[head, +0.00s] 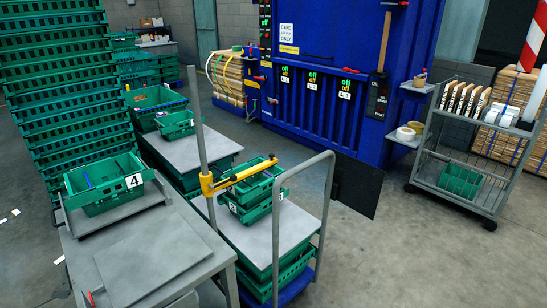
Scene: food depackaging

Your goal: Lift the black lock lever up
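The big blue machine (345,28) stands at the back centre, with its front towards me. A long brown shaft (384,45) stands upright against its right side, above a black part (379,92) with white lettering. I cannot tell whether this black part is the lock lever. Small red fittings (258,78) sit at the machine's left edge. No other black lever can be made out clearly at this distance. Neither of my grippers is in view.
A grey table (150,258) with a green crate (107,186) stands close at front left. A trolley with a grey hooped handle (329,195) and green crates stands between me and the machine. A grey shelf cart (455,188) is at right. Floor (430,260) at front right is clear.

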